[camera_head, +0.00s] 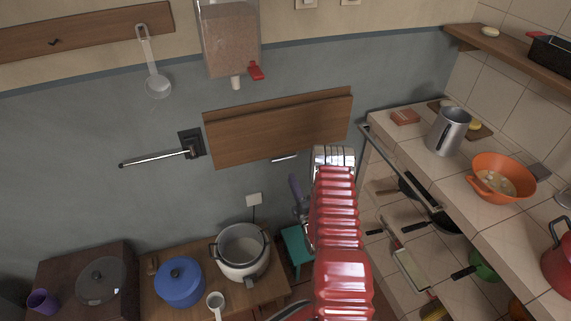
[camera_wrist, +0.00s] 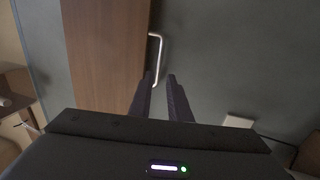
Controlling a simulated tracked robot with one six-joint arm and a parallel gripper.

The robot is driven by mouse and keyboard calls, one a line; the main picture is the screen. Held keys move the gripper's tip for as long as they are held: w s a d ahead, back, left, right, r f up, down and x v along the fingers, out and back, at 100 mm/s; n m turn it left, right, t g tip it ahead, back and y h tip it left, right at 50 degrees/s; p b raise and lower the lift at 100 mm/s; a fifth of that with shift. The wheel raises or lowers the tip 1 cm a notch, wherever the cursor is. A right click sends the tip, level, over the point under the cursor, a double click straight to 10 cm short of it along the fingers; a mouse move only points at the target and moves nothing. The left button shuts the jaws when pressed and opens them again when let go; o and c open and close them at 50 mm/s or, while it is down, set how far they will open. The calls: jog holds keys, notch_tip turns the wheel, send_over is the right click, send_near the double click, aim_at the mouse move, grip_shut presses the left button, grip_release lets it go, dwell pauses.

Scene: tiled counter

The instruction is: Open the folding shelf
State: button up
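The folding shelf (camera_head: 265,141) is a brown wooden board lying flat against the grey wall, slightly tilted in the head view. A pale metal handle (camera_head: 285,157) sits at its lower edge. In the wrist view the board (camera_wrist: 105,45) is upright at left, and the handle (camera_wrist: 161,52) stands out from its right edge. My gripper (camera_wrist: 160,76) is open; its two dark fingers are apart and point toward the handle. The handle's near end shows close to the left fingertip; I cannot tell whether they touch.
A black wall bracket with a metal rod (camera_head: 155,158) is left of the board. A grain dispenser (camera_head: 229,40) hangs above. A rice cooker (camera_head: 242,251) and blue pot (camera_head: 180,281) stand below. A tiled counter (camera_head: 405,143) with a front rail is at right.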

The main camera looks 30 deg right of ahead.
jog(key=x, duration=1)
jog(key=shift+c, duration=0.5)
jog(key=shift+s, duration=0.1)
grip_shut()
jog(key=shift+s+f, duration=0.1)
